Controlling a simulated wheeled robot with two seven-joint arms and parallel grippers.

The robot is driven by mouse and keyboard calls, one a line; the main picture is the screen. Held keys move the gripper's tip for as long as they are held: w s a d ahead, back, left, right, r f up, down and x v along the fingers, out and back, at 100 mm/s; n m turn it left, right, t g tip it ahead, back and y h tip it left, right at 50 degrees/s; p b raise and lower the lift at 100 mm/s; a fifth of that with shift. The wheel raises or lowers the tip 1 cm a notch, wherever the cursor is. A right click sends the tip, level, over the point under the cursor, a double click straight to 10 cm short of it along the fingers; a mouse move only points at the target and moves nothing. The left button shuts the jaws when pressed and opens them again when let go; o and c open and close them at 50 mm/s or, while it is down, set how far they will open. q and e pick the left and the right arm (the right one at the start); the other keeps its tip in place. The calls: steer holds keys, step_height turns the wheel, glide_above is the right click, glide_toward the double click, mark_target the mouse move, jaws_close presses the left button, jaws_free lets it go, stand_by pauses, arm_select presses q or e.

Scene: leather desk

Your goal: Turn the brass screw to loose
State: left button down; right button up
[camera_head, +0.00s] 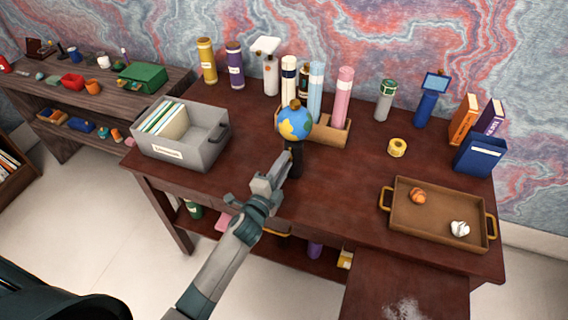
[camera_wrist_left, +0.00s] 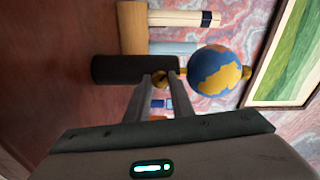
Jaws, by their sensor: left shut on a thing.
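A small globe (camera_head: 295,122), blue and yellow, stands upright on a dark cylindrical base (camera_head: 297,163) near the middle of the desk. In the left wrist view, turned sideways, the globe (camera_wrist_left: 219,75) lies right of the black base (camera_wrist_left: 130,69). The fingers partly hide the screw. My right gripper is not in view.
A wooden holder (camera_head: 330,133) with several tall tubes stands just behind the globe. A grey file box (camera_head: 207,152) is left on the desk (camera_head: 240,118), and a brown tray (camera_head: 400,210) with two crumpled balls is right. A tape roll (camera_head: 397,148) lies between globe and books.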

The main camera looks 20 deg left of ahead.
arm_select(q)
steer(key=n, duration=0.6)
steer(key=shift+n+p, duration=0.35)
steer(key=shift+n, duration=0.05)
steer(key=shift+f, duration=0.1)
steer(key=c, duration=1.5)
jaws_free()
steer(key=shift+c, duration=0.2)
steer(key=shift+s, duration=0.15)
steer(key=s+a+b, duration=0.2)
steer(key=s+b, duration=0.3)
steer(key=s, duration=1.2)
